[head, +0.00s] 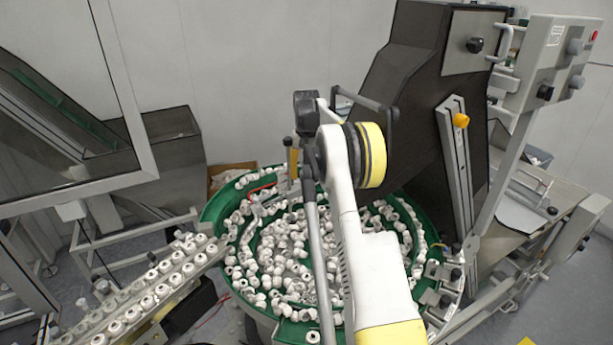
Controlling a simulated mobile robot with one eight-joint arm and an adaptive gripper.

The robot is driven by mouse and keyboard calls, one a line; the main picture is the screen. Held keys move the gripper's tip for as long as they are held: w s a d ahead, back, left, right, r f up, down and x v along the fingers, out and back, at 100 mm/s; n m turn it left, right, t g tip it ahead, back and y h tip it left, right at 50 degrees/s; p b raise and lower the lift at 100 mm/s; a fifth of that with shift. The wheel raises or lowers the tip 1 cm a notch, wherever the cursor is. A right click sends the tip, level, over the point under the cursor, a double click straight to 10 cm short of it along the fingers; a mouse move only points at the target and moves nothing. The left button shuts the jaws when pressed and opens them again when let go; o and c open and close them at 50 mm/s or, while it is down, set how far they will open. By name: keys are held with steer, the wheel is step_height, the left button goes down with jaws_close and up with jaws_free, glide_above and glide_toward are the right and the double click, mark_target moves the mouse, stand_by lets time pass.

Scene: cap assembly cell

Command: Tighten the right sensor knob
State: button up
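Several knobs show on the right side of the cell. A yellow knob (461,120) sits on the upright slotted rail (455,155) in front of the dark hopper. Small black knobs, one upper (455,274) and one lower (446,300), sit at the right rim of the green bowl. I cannot tell which one is the right sensor knob, or how tight any is. My white arm (350,210) rises through the middle of the head view, over the bowl, with a yellow and black joint near its top. I cannot make out my gripper's fingers; they seem hidden behind the arm.
The green bowl (214,211) is full of white caps. A rail (165,285) with rows of caps runs at lower left. The dark hopper (415,75) stands behind, its panel bearing a black knob (475,44). A grey control box (550,65) is at upper right.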

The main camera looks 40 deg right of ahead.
mark_target(306, 175)
step_height(306, 175, up, 12)
steer(key=shift+f, duration=0.25)
stand_by(0.5)
